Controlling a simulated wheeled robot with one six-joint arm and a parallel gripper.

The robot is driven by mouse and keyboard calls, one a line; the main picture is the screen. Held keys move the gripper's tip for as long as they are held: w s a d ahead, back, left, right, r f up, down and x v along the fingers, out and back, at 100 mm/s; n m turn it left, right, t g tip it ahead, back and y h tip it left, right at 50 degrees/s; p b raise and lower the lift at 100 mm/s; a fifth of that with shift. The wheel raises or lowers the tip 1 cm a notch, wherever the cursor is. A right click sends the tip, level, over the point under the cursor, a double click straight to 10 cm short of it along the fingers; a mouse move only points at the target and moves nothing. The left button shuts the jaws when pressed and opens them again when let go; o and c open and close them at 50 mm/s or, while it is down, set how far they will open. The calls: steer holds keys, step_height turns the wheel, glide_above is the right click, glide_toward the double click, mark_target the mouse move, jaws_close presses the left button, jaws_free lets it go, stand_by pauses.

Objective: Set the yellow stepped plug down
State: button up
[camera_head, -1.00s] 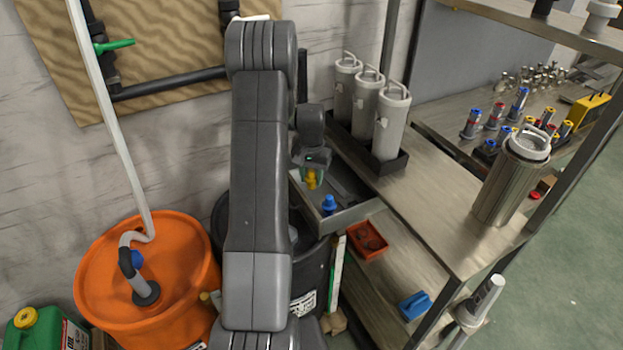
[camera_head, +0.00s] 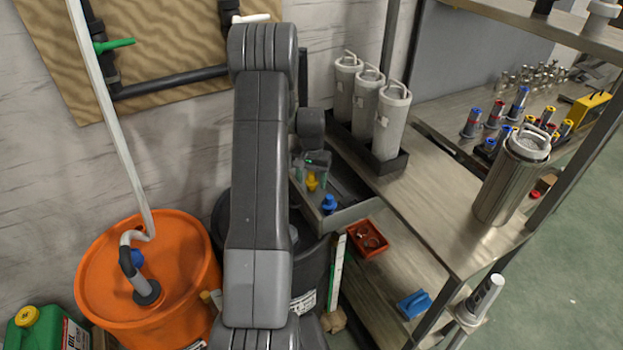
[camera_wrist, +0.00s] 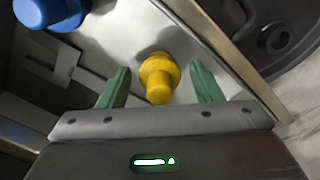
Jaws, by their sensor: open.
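The yellow stepped plug (camera_wrist: 158,76) stands on the bare grey floor of the drawer (camera_wrist: 125,35), between my gripper's two green fingers and apart from both. My gripper (camera_wrist: 158,88) is open and empty around the plug. In the head view the yellow plug (camera_head: 312,181) shows in the open metal drawer (camera_head: 352,216), with my gripper (camera_head: 312,172) right over it. A blue stepped plug (camera_head: 329,203) stands nearer the drawer's front. It also shows in the wrist view (camera_wrist: 52,10) at the top left.
Flat grey pieces (camera_wrist: 72,72) lie in the drawer beside the plugs. The drawer's wall (camera_wrist: 225,60) runs close to my right finger. A red tray (camera_head: 367,252) and a blue object (camera_head: 414,304) lie on the lower shelf. White canisters (camera_head: 391,125) stand on the bench above.

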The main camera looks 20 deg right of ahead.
mark_target(311, 174)
step_height(311, 174, up, 12)
steer(key=shift+b, duration=0.6)
stand_by(0.8)
